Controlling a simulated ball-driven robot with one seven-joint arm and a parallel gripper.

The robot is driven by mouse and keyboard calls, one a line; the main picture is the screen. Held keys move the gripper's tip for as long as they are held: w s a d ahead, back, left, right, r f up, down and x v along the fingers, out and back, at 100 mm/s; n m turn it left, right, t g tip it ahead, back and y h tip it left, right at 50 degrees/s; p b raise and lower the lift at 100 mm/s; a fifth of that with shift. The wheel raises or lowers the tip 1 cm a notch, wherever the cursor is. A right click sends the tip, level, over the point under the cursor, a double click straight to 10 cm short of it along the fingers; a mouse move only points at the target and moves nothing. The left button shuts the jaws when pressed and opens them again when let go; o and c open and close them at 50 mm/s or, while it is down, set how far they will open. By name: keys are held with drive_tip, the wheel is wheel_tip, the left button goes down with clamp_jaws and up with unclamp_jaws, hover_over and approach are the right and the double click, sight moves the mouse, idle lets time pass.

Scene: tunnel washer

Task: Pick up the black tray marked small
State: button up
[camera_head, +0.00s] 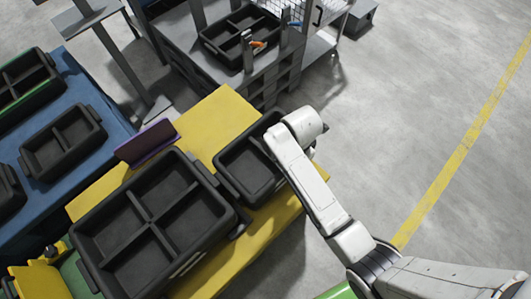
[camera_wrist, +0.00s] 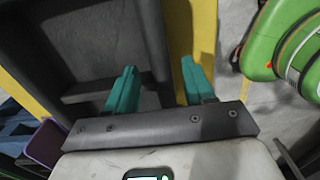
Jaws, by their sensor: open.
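The smaller black tray (camera_head: 254,171) has two compartments visible and sits on the yellow table, right of a larger black tray. No size marking is legible. My arm's end is over its right end in the head view, where my fingers are hidden. In the wrist view my gripper (camera_wrist: 160,80) is open, with two teal fingers. The tray (camera_wrist: 154,40) fills the left side there, and its side wall runs down toward the gap between the fingers. The left finger shows over the tray's inside, the right one over the yellow surface outside. I cannot tell whether they touch.
The larger tray (camera_head: 187,208) with several compartments stands close on the left of the yellow table (camera_head: 222,116). A purple piece (camera_head: 148,141) stands behind it. A blue table (camera_head: 105,121) with more black trays is at left. Grey floor (camera_head: 430,105) at right is clear.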

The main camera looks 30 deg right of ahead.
wheel_tip(320, 180, down, 4)
drive_tip(key=shift+s+f, duration=0.1)
drive_tip(key=shift+c, duration=0.2)
clamp_jaws()
idle(0.3)
